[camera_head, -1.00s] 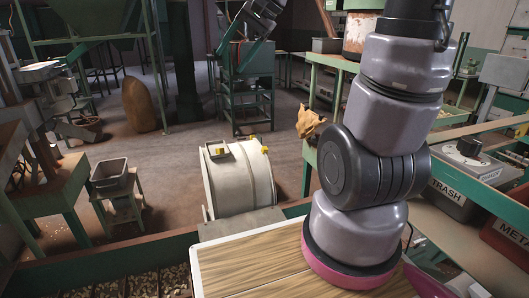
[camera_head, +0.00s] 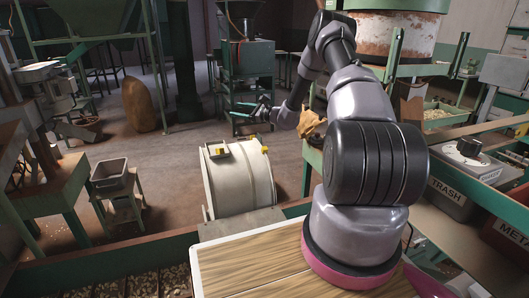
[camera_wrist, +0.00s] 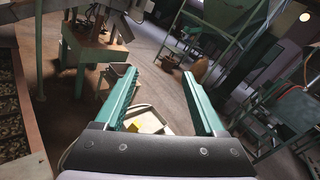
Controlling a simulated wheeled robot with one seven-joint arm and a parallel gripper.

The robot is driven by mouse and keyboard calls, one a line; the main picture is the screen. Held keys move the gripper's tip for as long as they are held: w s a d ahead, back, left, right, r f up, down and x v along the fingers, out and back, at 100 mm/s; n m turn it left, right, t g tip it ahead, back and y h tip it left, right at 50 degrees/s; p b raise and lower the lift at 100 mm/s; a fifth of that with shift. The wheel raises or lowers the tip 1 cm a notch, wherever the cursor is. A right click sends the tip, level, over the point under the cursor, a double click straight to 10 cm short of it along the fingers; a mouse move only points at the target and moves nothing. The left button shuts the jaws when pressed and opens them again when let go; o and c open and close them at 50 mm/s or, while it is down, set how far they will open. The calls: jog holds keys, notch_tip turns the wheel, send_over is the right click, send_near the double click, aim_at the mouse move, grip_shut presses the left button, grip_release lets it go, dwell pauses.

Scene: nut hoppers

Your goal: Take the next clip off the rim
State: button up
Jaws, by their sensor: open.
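A pale drum (camera_head: 238,185) lies on its side in the middle of the head view. Small yellow clips (camera_head: 218,151) show along its upper rim, with another at the right end (camera_head: 264,149). My gripper (camera_head: 243,112) is above and behind the drum, apart from it, with its teal fingers pointing left. In the wrist view my gripper (camera_wrist: 160,72) is open and nothing sits between the fingertips. A yellow clip (camera_wrist: 135,127) and a pale surface, seemingly part of the drum, show low between the fingers. The gripper palm hides what lies below.
A green-framed trough of nuts (camera_head: 120,283) and a wooden board (camera_head: 250,262) lie in front. A grey bin (camera_head: 110,176) on a stand is at left. A trash bin (camera_head: 465,175) stands at right. A brown sack (camera_head: 139,105) stands behind on open floor.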

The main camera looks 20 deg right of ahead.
jog(key=w+d+f+m+t+h, duration=0.1)
jog(key=d+f+m+t+h, duration=0.15)
jog(key=d+f+m, duration=0.4)
jog(key=w+d+f+m+t+h, duration=0.1)
jog(key=d+f+t+h, duration=0.2)
jog(key=f, duration=0.6)
jog(key=m+h, duration=0.6)
jog(key=h, duration=0.1)
send_near(266, 150)
jog(key=w, duration=0.3)
jog(key=shift+w+a+g+y, duration=0.1)
jog(key=shift+w+g+y, duration=0.15)
jog(key=shift+w, duration=0.15)
jog(key=shift+w+r, duration=0.2)
jog(key=shift+w, duration=2.65)
jog(key=shift+c, duration=0.3)
grip_shut()
